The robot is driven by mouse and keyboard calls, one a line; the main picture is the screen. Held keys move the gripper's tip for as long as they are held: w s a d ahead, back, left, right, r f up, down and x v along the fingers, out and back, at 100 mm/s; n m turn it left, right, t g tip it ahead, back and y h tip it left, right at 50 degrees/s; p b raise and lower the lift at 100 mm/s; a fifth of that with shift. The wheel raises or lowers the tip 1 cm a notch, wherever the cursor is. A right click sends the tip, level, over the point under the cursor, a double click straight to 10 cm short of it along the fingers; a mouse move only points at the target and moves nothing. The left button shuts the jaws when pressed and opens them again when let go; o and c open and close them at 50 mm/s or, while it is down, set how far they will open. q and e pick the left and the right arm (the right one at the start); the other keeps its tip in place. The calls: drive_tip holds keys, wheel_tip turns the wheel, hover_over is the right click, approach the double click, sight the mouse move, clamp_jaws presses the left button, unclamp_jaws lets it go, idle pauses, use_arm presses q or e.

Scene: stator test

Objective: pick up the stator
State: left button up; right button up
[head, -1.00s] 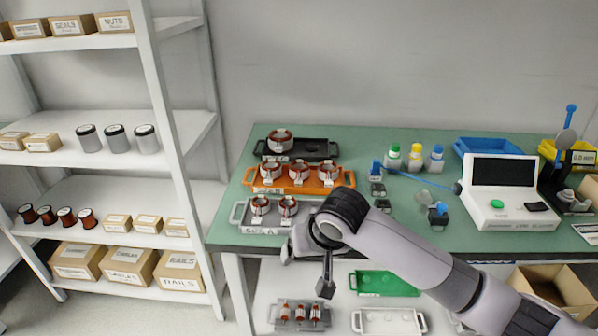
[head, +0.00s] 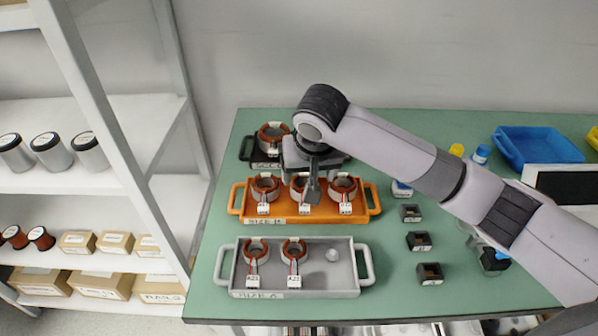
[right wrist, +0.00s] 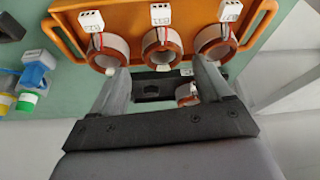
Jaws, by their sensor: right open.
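Copper-and-white ring stators with white tags lie in three trays. The grey tray (head: 318,282) holds two, a left stator (head: 256,250) and a right stator (head: 294,251). The orange tray (head: 235,204) holds three: left (head: 266,187), middle (head: 299,187), partly covered by my arm, and right (head: 343,187). One stator (head: 272,134) sits in the black tray (head: 246,148) at the back. My right gripper (right wrist: 160,82) is open and empty, above the back edge of the orange tray. In the right wrist view the black tray's stator (right wrist: 187,93) shows between its fingers. My left gripper is out of view.
Several small dark square parts (head: 418,241) lie right of the trays. Bottles (head: 480,153), a blue bin (head: 535,150) and a screened device (head: 560,185) stand farther right. Shelves (head: 160,130) with cans and boxes stand left. The green table (head: 400,297) is clear at the front.

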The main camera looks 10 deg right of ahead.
sight(305, 183)
drive_tip(key=shift+x, duration=3.55)
drive_tip(key=shift+w+a+r, duration=0.1)
drive_tip(key=shift+w, duration=0.05)
drive_tip(key=c, duration=1)
drive_tip(key=shift+r, duration=0.1)
drive_tip(key=shift+c, duration=0.4)
drive_tip(key=shift+r, duration=0.1)
